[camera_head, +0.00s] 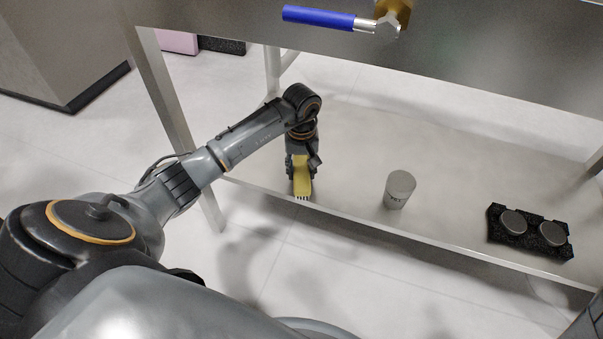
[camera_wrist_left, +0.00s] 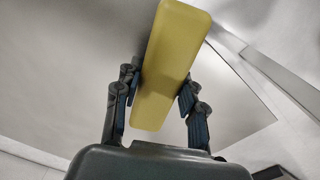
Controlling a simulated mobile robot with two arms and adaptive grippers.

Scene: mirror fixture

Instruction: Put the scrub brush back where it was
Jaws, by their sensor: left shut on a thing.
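The yellow scrub brush (camera_head: 302,177) is at the front left of the low metal shelf, with pale bristles at its lower end. My left gripper (camera_head: 299,163) is shut on it and points down. In the left wrist view the brush (camera_wrist_left: 172,62) is a long yellow block between the two dark fingers of the left gripper (camera_wrist_left: 160,92). I cannot tell whether the brush touches the shelf or hangs just above it. My right gripper is not in view.
A grey cup (camera_head: 399,189) stands upright mid-shelf. A black block with two grey discs (camera_head: 530,231) lies at the shelf's right. A blue-handled valve (camera_head: 318,18) is above, on the steel front. The shelf (camera_head: 345,150) is bare between brush and cup. A table leg (camera_head: 165,90) stands left of my gripper.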

